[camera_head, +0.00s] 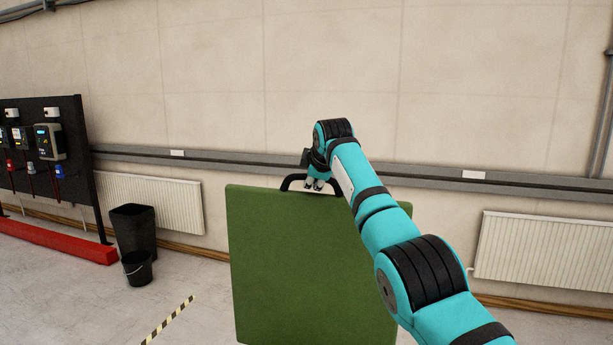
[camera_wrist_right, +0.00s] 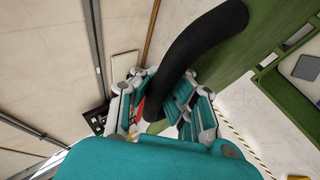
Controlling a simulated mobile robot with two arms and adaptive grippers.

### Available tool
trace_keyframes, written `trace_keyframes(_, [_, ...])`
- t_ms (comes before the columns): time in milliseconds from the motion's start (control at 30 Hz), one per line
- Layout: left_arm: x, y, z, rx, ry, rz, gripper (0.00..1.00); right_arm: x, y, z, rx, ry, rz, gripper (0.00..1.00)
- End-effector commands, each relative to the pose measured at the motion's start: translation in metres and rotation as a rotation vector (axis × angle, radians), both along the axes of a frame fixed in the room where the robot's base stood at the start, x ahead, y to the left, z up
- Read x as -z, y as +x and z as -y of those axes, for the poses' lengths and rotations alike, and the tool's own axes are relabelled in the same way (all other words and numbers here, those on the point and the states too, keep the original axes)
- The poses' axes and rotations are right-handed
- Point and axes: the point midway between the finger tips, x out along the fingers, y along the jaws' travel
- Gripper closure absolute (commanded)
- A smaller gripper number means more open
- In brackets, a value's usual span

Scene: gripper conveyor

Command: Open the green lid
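The green lid (camera_head: 300,262) stands raised in front of me, its broad flat face filling the lower middle of the head view. Its black arched handle (camera_head: 292,181) is on the top edge. My right gripper (camera_head: 316,185) is at this handle, partly hidden behind my own wrist. In the right wrist view the thick black handle (camera_wrist_right: 203,40) passes between the two fingers of the right gripper (camera_wrist_right: 160,108), which look closed around it. The lid's green surface (camera_wrist_right: 240,55) shows behind the handle there. My left gripper is in neither view.
A green open-topped box rim (camera_wrist_right: 268,85) with a grey item (camera_wrist_right: 306,67) inside shows at the right of the wrist view. A black bin (camera_head: 134,228) and bucket (camera_head: 138,268) stand left of the lid. Radiators (camera_head: 545,250) line the wall behind.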

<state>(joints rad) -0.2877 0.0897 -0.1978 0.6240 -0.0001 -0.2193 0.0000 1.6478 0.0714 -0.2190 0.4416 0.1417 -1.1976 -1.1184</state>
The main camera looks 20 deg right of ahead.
Motion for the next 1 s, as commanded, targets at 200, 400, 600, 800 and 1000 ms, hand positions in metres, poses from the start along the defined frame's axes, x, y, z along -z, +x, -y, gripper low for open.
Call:
trace_keyframes(200, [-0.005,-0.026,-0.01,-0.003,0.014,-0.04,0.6,-0.017,0.001,0.003,-0.004,0.015,0.02,1.0])
trace_keyframes(400, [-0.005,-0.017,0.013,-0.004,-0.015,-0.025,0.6,-0.016,0.001,0.004,-0.005,0.017,0.018,1.0])
trace_keyframes(600, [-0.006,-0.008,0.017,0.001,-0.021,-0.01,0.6,-0.016,0.001,0.004,-0.005,0.017,0.018,1.0])
trace_keyframes(800, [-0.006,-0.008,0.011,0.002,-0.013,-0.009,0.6,-0.015,0.001,0.004,-0.006,0.016,0.018,0.73])
trace_keyframes(1000, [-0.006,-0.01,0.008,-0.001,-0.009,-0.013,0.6,-0.012,0.0,0.004,-0.004,0.014,0.01,0.6])
